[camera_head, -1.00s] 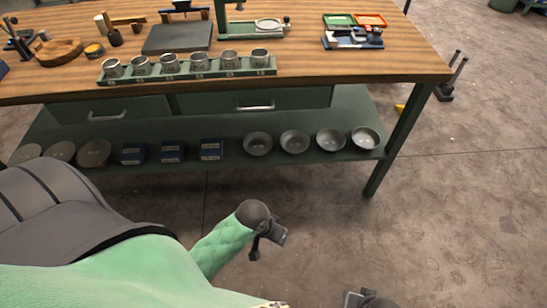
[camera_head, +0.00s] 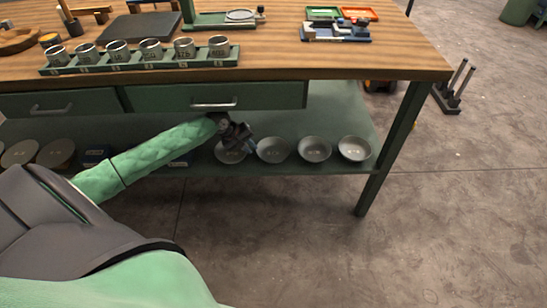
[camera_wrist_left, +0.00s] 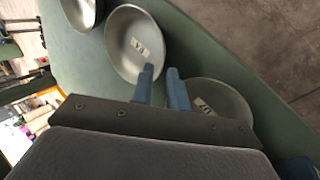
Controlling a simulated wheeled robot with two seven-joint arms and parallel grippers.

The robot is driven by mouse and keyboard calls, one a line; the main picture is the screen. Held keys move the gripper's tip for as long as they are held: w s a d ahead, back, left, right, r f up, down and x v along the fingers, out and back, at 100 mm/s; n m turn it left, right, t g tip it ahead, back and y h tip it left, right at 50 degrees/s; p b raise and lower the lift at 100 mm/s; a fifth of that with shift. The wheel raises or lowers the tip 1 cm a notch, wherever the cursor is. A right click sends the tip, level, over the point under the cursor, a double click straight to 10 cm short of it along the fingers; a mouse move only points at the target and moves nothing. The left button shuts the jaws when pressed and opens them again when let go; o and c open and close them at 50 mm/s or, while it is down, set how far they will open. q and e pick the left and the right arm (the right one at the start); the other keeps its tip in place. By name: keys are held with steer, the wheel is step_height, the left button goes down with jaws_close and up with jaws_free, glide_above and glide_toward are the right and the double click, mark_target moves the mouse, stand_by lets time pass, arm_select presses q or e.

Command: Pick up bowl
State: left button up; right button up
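Several grey metal bowls stand in a row on the green lower shelf, at its right part: the leftmost (camera_head: 228,157), then a second (camera_head: 273,150), a third (camera_head: 315,149) and a rightmost (camera_head: 354,148). My left gripper (camera_head: 240,140) is over the leftmost bowl and partly hides it. In the left wrist view its two blue fingers (camera_wrist_left: 161,90) are apart with nothing gripped between them. One finger overlaps the edge of a bowl (camera_wrist_left: 128,38), the other overlaps another bowl (camera_wrist_left: 228,97); contact cannot be told. My right gripper is not in view.
The workbench's wooden top (camera_head: 290,62) and drawers (camera_head: 275,97) are above the shelf (camera_head: 345,110). A green bench leg (camera_head: 393,150) stands right of the bowls. Round discs (camera_head: 56,153) lie at the shelf's left. Open floor (camera_head: 470,215) is at right.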

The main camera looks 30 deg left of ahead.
mark_target(259, 154)
arm_select(q)
steer(key=shift+a+b+x, duration=0.15)
steer(key=shift+b+x, duration=0.15)
steer(key=shift+x, duration=1.6)
steer(key=shift+a+b+x, duration=0.15)
steer(key=shift+b+x, duration=0.1)
steer(key=shift+x, duration=1.65)
steer(key=shift+f, duration=0.1)
jaws_close()
